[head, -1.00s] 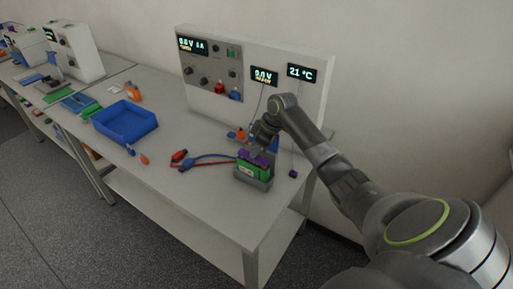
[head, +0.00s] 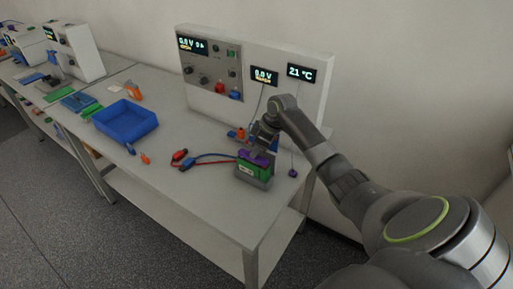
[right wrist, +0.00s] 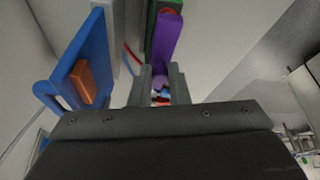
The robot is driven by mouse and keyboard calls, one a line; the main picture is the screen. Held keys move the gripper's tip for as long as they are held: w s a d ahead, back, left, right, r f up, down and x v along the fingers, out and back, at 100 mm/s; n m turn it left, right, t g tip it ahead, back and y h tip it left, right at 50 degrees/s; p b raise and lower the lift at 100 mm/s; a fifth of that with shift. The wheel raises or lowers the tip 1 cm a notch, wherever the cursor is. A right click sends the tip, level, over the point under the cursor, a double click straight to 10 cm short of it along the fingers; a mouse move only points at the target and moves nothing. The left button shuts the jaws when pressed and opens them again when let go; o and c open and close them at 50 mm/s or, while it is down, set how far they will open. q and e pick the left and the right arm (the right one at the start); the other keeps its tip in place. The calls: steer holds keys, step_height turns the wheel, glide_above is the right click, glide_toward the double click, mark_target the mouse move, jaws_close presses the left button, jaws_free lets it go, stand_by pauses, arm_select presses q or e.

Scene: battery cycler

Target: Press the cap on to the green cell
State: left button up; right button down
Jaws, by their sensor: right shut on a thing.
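The green cell (head: 252,171) stands upright in a grey holder (head: 262,184) near the right end of the bench. The purple cap (head: 257,159) is at the top of the cell; whether it is fully seated I cannot tell. My right gripper (head: 259,146) is above the cap and shut on it. In the right wrist view, the fingers (right wrist: 160,88) close around a purple part, with the purple cap (right wrist: 166,48) just beyond and a strip of the green cell (right wrist: 150,30) beside it. My left gripper is not in view.
Red and blue leads (head: 205,158) lie left of the cell. The cycler panel (head: 212,66) stands behind. A blue bin (head: 126,130) is farther left. A small purple piece (head: 293,173) hangs on a cord at the right. The bench front is clear.

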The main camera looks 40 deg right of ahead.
steer(key=shift+s+f, duration=0.1)
steer(key=shift+f, duration=0.4)
stand_by(0.8)
steer(key=c, duration=0.8)
jaws_free()
steer(key=shift+a, duration=0.1)
steer(key=shift+r+p, duration=0.95)
steer(key=shift+p, duration=0.1)
step_height(320, 180, up, 3)
steer(key=p, duration=0.3)
steer(key=shift+r+p, duration=0.85)
steer(key=shift+r, duration=0.3)
steer(key=shift+c, duration=0.4)
